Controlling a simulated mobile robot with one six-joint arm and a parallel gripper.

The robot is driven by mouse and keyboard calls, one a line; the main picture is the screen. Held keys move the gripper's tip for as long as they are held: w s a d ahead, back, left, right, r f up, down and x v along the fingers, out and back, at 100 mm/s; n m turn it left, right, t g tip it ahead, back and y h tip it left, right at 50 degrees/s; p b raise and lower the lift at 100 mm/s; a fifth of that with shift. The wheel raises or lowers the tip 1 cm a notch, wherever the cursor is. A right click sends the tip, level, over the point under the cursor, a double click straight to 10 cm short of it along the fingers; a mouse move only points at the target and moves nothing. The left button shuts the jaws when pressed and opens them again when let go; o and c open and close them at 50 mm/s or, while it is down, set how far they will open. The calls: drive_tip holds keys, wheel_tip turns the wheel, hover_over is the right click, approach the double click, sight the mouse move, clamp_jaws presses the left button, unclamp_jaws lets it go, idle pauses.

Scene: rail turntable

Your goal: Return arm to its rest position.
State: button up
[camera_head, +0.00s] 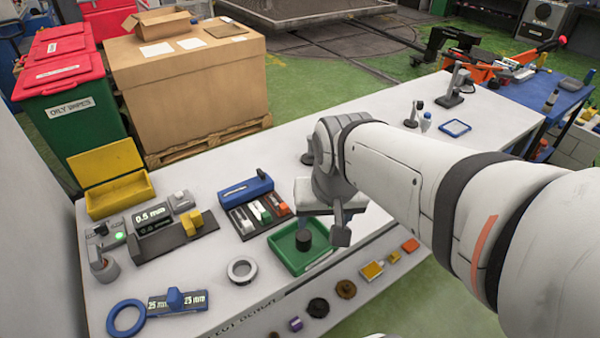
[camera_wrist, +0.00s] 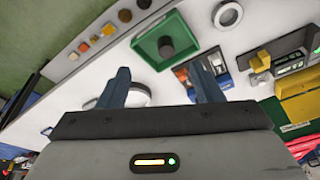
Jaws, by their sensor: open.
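My gripper (camera_wrist: 161,88) is open in the wrist view, its two fingers apart with nothing between them. In the head view my gripper (camera_head: 340,222) hangs over the white bench (camera_head: 225,292), beside and partly in front of the green tray (camera_head: 283,250). A dark cylinder (camera_head: 303,239) stands in that tray. The tray (camera_wrist: 147,48) and the cylinder (camera_wrist: 166,47) also show in the wrist view, beyond the fingertips. My arm reaches in from the right and hides part of the bench.
A blue case (camera_head: 245,190), a yellow box (camera_head: 120,196), a metal ring (camera_head: 241,270) and a blue ring (camera_head: 126,318) lie on the bench. Several small parts, including a yellow block (camera_head: 372,270), sit along the front. A cardboard box (camera_head: 190,85) stands behind.

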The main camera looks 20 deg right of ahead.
drive_tip(key=shift+s+a+r+n, duration=0.1)
drive_tip(key=shift+s+n, duration=0.4)
drive_tip(key=shift+s, duration=0.05)
drive_tip(key=shift+s+a+r+n, duration=0.1)
drive_tip(key=shift+s+n, duration=0.4)
idle(0.6)
